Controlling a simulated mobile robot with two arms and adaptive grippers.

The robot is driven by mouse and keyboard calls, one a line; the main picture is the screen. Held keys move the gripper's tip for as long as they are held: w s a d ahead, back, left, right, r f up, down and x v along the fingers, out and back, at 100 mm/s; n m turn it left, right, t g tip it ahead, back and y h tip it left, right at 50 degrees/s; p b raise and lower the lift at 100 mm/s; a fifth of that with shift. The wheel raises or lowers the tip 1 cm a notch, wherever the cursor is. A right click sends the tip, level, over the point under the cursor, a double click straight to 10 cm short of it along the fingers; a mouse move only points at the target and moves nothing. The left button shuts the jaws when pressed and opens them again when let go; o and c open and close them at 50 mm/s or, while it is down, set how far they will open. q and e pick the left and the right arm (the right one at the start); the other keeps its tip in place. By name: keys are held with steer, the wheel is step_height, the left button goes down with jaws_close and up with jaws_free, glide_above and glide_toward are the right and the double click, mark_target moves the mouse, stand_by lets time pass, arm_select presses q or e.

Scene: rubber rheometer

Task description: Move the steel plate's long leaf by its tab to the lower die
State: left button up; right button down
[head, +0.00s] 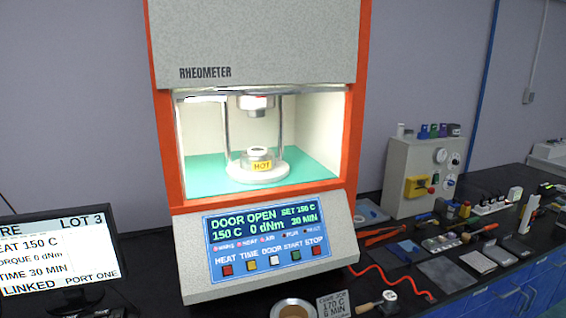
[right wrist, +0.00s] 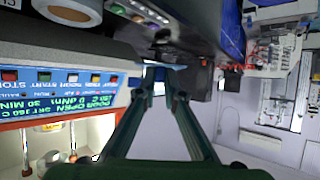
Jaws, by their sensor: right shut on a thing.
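The lower die (head: 258,153), with a yellow HOT label, stands on a round white base inside the open rheometer (head: 250,205). Nothing lies on it. The upper die (head: 256,103) hangs above, with a gap between them. In the right wrist view, upside down, my right gripper (right wrist: 160,78) has long dark green fingers closing toward their tips in front of the control panel (right wrist: 60,100). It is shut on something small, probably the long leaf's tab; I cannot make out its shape. The steel plate is not clearly identifiable. Neither gripper shows in the head view.
Two bright rods flank the dies inside the lit chamber. A monitor (head: 58,258) stands at the left. Tools, flat sheets (head: 446,271) and a red cable (head: 400,281) crowd the bench at right.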

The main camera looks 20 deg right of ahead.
steer(key=w+d+r+m+t+h+p, duration=0.15)
steer(key=w+r+p, duration=0.25)
steer(key=w+r, duration=0.4)
steer(key=w+r+m+t+h+p, duration=0.25)
steer(key=w+r, duration=0.25)
steer(key=w, duration=0.6)
steer(key=w+r+m+h+p, duration=0.2)
steer(key=w+r, duration=0.3)
steer(key=r, duration=0.4)
steer(key=w+d+r+m+h+p, duration=0.1)
steer(key=w+r+m+h+p, duration=0.1)
steer(key=w+r, duration=0.4)
step_height(320, 180, up, 3)
steer(key=shift+d+f+m+t+h+p, duration=0.1)
steer(key=shift+d+m+t+h+p, duration=0.2)
steer(key=shift+m+p, duration=0.5)
steer(key=shift+a, duration=0.1)
steer(key=shift+w, duration=0.1)
